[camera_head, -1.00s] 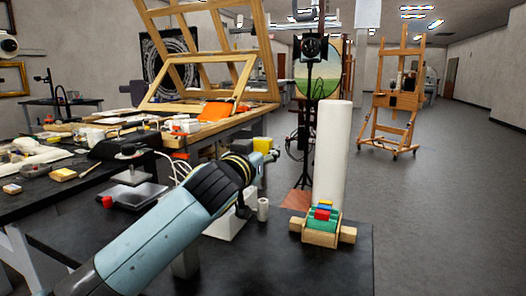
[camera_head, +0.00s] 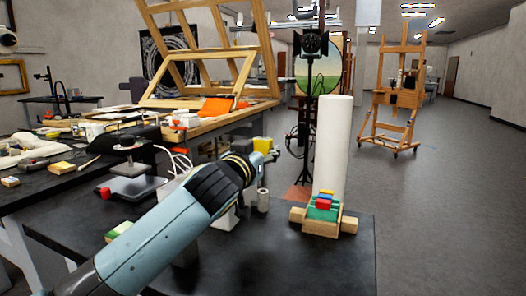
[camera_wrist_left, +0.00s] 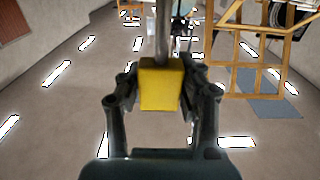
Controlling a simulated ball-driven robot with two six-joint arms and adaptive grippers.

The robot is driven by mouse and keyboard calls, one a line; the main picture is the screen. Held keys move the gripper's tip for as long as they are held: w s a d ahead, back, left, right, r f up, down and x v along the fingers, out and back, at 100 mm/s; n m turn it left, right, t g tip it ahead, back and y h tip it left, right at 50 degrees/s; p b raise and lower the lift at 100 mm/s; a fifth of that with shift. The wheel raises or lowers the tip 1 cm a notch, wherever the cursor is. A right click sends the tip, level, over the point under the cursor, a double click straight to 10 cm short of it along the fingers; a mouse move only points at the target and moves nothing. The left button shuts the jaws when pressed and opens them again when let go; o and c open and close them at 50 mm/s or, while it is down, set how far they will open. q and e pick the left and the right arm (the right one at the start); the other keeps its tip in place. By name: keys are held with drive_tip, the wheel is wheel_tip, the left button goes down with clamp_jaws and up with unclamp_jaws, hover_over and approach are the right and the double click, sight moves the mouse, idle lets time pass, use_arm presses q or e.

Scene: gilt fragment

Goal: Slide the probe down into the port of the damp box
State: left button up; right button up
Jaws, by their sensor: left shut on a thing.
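My left gripper (camera_head: 267,157) is at the end of the pale blue arm, above the near black table in the head view. In the left wrist view the gripper (camera_wrist_left: 160,88) is shut on a yellow block (camera_wrist_left: 160,82) with a grey metal rod (camera_wrist_left: 163,35), which I take to be the probe. In the head view the gripper and arm hide most of it. A white box (camera_head: 226,217) stands on the table, partly hidden behind the arm. I cannot tell whether it is the damp box, and no port shows. My right gripper is out of view.
A small grey cylinder (camera_head: 263,200) stands near the white box. A wooden cradle (camera_head: 321,222) with coloured blocks and a tall white roll (camera_head: 334,145) are to the right. A green-topped block (camera_head: 118,231) lies left of the arm. The table's right front (camera_head: 320,265) is clear.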

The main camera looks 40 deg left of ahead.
sight(263, 185)
use_arm(q)
drive_tip(key=shift+f+b, duration=1.85)
drive_tip(key=shift+f, duration=0.3)
drive_tip(key=o, duration=1.2)
drive_tip(key=shift+s, duration=0.1)
drive_tip(key=shift+s+d+f, duration=0.1)
drive_tip(key=shift+s+f, duration=0.05)
drive_tip(key=shift+s, duration=0.15)
drive_tip(key=v, duration=1.1)
drive_tip(key=shift+s+d, duration=0.1)
drive_tip(key=shift+s, duration=0.05)
drive_tip(key=shift+s, duration=0.1)
